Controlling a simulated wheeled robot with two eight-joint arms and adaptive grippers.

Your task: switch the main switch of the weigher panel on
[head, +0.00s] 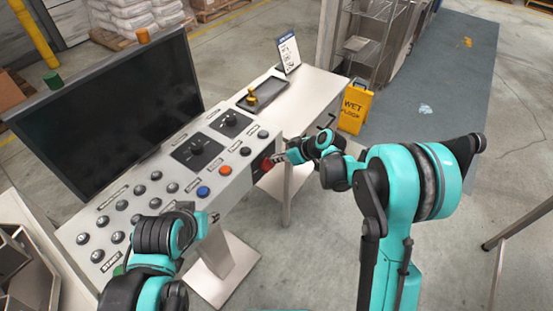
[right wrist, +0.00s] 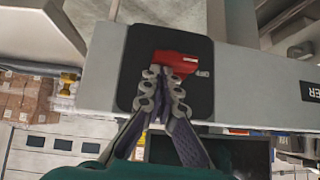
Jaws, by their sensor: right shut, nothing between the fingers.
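The weigher panel (head: 240,180) is a pale console with a big dark screen and rows of buttons and knobs. Its main switch (right wrist: 180,62) is a red handle on a black plate (right wrist: 199,98) on the panel's end face. The red switch also shows in the head view (head: 266,164), partly hidden. The handle lies roughly crosswise in the right wrist view, beside a small white mark too small to read. My right gripper (right wrist: 165,82) is shut and empty, its fingertips at the red handle; contact is unclear. My left gripper (head: 211,217) is over the panel's front edge; its jaws are unclear.
A light table (head: 309,95) behind the panel bears a black tray (head: 268,92) and a small sign (head: 289,54). A yellow wet-floor sign (head: 355,108) stands beside a metal rack (head: 372,45). The floor to the right is mostly clear.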

